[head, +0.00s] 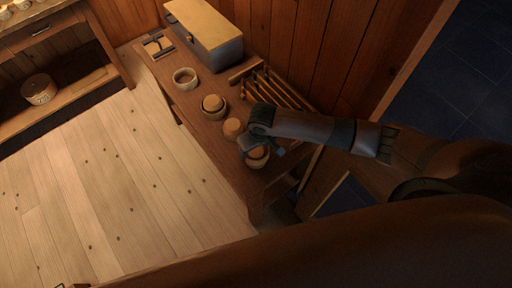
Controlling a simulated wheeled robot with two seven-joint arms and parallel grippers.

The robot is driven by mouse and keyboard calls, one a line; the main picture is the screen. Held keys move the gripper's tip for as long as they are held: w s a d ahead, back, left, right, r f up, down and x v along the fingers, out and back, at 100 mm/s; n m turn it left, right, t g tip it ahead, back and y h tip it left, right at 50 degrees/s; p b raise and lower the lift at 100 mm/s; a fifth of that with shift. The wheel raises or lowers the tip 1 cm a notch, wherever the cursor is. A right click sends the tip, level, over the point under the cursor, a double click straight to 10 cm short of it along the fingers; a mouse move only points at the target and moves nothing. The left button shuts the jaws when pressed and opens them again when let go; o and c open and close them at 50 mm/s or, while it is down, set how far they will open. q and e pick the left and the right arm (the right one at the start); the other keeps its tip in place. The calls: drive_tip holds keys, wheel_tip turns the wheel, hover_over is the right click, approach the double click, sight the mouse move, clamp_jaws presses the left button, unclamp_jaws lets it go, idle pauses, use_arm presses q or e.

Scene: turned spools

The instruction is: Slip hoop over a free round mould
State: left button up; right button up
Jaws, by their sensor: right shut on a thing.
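A pale wooden hoop (185,79) lies empty on the bench. Nearer, a round mould (213,102) has a hoop around its lower part. A bare round mould (232,127) stands between that one and my right gripper. My right gripper (258,147) is at the near end of the bench, shut on a hoop (257,163). A tan round top shows within this hoop, partly hidden by the fingers. I cannot tell how far the hoop is down around it. My left gripper is not in view.
The wooden bench (190,100) runs along the plank wall. A grey box with a tan lid (207,30) and a rack of wooden rods (275,90) stand at its wall side. A basket (39,89) sits on a shelf at left. The floor (100,180) is clear.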

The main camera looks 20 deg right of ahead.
drive_tip(key=shift+f, duration=0.45)
drive_tip(key=shift+s+p, duration=0.2)
drive_tip(key=shift+p, duration=0.2)
idle(0.6)
drive_tip(key=shift+f+p, duration=0.25)
drive_tip(key=shift+p, duration=0.1)
idle(0.6)
idle(0.3)
drive_tip(key=o, duration=1.2)
drive_tip(key=shift+c, duration=0.2)
drive_tip(key=shift+o, duration=0.5)
drive_tip(key=shift+r+p, duration=0.75)
drive_tip(key=shift+p, duration=0.25)
drive_tip(key=shift+r, duration=0.2)
